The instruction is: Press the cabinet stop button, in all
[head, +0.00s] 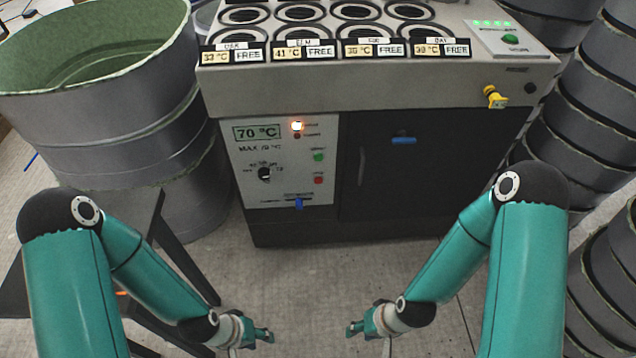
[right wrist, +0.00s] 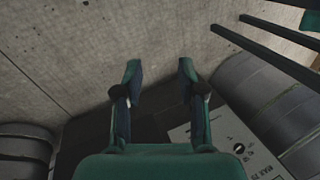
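The cabinet (head: 290,225) stands ahead, with a pale control panel on its left front. A small red button (head: 318,180), apparently the stop button, sits on the panel's right side, below a green button (head: 319,156). The panel also shows in the right wrist view (right wrist: 212,131), but the red button cannot be made out there. My left gripper (head: 266,335) is low in front of the cabinet, apart from it; its opening cannot be told. My right gripper (head: 354,329) is also low and apart from the panel. The right wrist view shows its two fingers (right wrist: 160,72) spread and empty.
A yellow key-like part (head: 495,97) is at the upper right. Large drums (head: 110,110) stand left; stacked rings (head: 575,140) stand right. Floor between is clear.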

